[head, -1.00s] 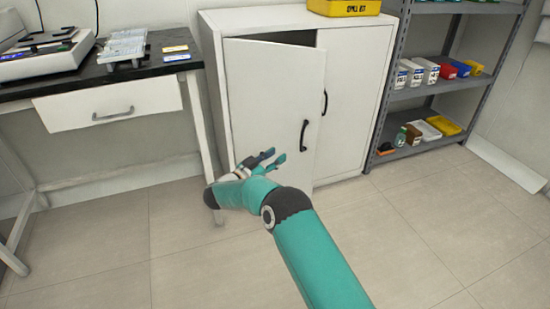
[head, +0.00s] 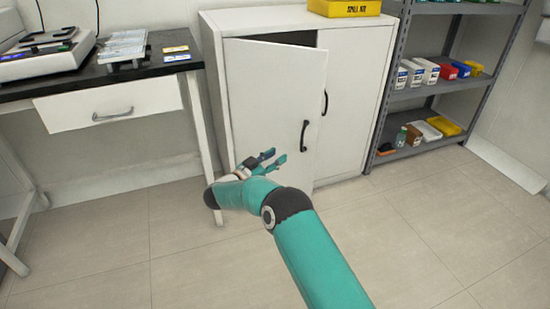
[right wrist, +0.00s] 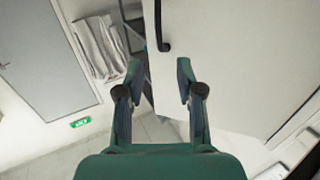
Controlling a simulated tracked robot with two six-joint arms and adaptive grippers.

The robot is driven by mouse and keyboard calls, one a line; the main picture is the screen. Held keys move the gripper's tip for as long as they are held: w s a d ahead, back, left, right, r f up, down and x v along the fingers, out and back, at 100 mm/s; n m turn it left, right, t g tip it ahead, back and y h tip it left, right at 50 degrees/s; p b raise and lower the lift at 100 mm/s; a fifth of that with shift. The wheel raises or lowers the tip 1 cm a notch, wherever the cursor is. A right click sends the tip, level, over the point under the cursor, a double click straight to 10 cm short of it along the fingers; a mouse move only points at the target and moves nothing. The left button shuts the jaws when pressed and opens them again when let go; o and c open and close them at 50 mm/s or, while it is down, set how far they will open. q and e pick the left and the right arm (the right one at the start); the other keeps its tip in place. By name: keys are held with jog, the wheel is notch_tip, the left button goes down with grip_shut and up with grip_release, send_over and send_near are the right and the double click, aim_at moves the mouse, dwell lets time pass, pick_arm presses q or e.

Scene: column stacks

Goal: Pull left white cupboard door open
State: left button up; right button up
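The left white cupboard door (head: 268,100) stands ajar, swung out from the white cupboard (head: 218,75), with a dark gap along its top. Its black handle (head: 304,136) is near the door's free edge. My right gripper (head: 271,161) is in front of the lower part of the door, left of and below the handle. In the right wrist view its two fingers (right wrist: 158,78) are apart with nothing between them. There the door (right wrist: 225,60) fills the right side, and its handle (right wrist: 162,28) lies beyond the fingertips. My left gripper is not in view.
The right cupboard door (head: 345,90) is closed. A yellow spill kit box (head: 345,8) sits on the cupboard. A bench with a drawer (head: 110,105) stands at left, its leg close to my right arm. Grey shelving (head: 385,100) stands at right. The floor (head: 420,220) in front is clear.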

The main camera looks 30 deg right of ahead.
jog(key=shift+a, duration=0.1)
jog(key=v, duration=1.2)
